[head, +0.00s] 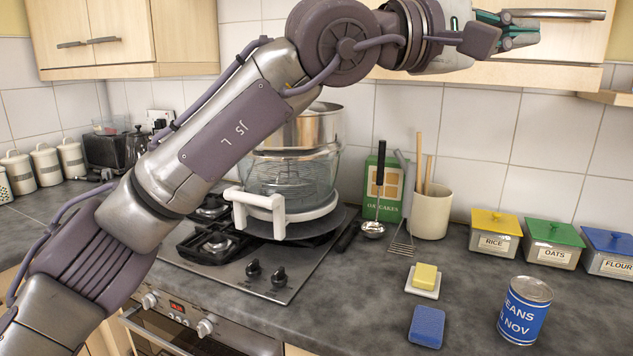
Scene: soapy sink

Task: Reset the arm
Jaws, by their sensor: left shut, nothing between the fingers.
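My left arm (225,125) comes in from the lower left and reaches up across the picture to the upper right. My left gripper (522,30) is raised in front of the wall cupboards, near a cupboard's long handle, well above the worktop. Its fingers point to the right, and it is shut and empty. I cannot tell whether it touches the cupboard. My right gripper is out of view. My left arm hides part of the hob and the wall behind it.
A steamer pot (290,170) stands on the hob (262,275). A utensil pot (431,212), a blue sponge (427,326), yellow soap (426,277) on a dish, and a blue can (524,310) stand on the worktop. Rice (496,240), oats (552,252) and flour (612,263) tins line the right.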

